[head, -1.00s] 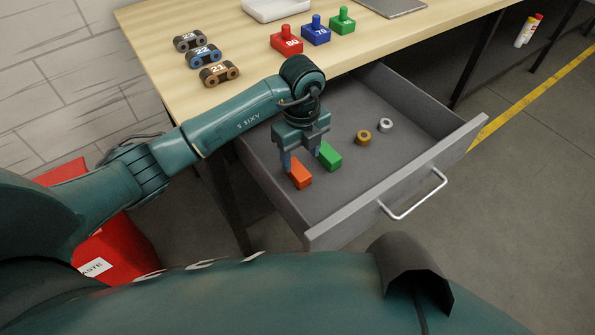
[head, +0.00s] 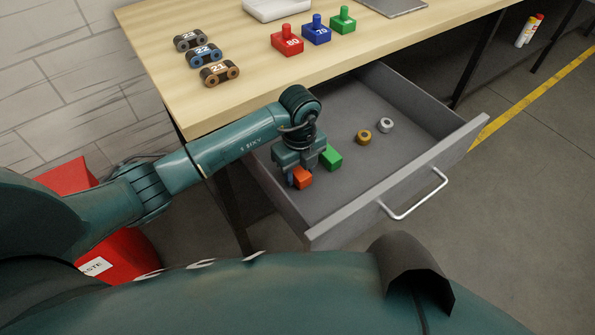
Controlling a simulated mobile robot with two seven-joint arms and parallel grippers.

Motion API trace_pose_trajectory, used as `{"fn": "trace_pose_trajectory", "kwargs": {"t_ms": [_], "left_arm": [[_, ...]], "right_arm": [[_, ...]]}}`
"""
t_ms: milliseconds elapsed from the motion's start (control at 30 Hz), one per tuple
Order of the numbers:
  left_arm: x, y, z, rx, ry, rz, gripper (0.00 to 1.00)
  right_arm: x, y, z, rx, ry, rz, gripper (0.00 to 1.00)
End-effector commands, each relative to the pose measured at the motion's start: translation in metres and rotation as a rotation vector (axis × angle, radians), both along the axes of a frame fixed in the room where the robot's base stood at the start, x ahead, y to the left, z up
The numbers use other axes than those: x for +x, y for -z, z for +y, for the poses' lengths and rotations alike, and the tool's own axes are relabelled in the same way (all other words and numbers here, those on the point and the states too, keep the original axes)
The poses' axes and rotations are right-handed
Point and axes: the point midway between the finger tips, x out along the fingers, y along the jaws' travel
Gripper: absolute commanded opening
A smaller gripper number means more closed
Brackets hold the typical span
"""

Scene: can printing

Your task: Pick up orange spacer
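The orange spacer (head: 303,178) is a small block on the floor of the open grey drawer, near its left side. My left gripper (head: 301,174) is low over it, pointing down. One finger shows close by the spacer's left side; the other is mostly hidden, so I cannot tell whether the fingers grip it. A green spacer (head: 331,158) lies just to the right of the gripper. My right gripper is not in view.
An orange-brown ring (head: 364,138) and a grey ring (head: 386,125) lie further right in the drawer (head: 400,171). The drawer's walls surround my gripper. The wooden table (head: 250,72) above holds red, blue and green stamps and several rollers.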

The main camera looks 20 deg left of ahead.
Motion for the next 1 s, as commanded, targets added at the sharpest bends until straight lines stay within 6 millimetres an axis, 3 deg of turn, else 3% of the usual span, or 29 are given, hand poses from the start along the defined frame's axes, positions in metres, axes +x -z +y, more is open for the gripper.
{"fn": "trace_pose_trajectory", "kwargs": {"t_ms": [367, 633, 767, 1000], "left_arm": [[0.0, 0.0, 0.0, 0.0, 0.0, 0.0, 0.1], [0.001, -0.003, 0.0, 0.0, 0.0, -0.002, 0.08], [0.002, -0.019, 0.0, 0.0, 0.001, -0.005, 0.08], [0.002, -0.068, 0.0, -0.001, 0.0, -0.006, 0.08]], "right_arm": [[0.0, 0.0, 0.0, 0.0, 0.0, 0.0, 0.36], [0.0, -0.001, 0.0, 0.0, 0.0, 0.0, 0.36], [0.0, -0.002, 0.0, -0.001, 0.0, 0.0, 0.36], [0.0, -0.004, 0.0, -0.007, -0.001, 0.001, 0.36]]}}
